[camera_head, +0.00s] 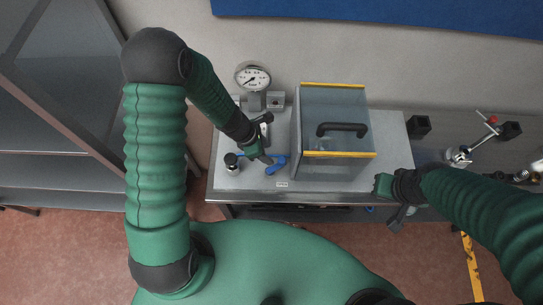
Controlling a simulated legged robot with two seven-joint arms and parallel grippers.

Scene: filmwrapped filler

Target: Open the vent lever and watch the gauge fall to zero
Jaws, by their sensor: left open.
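The round white gauge (253,77) stands at the back of the bench near the wall; its dark needle shows, but the reading is too small to tell. A blue lever (276,165) lies low at the front left of the bench plate. My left gripper (264,157) is open just above and beside the lever's left part; I cannot tell whether it touches. My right gripper (389,204) is open and empty at the bench's front edge, right of the box, far from the lever.
A clear box (330,105) with yellow edges and a black handle (342,129) stands right of the lever. A small black-topped knob (231,160) sits left of the lever. Pipework with a red-tipped handle (492,119) is at far right. Grey shelves (60,140) stand at left.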

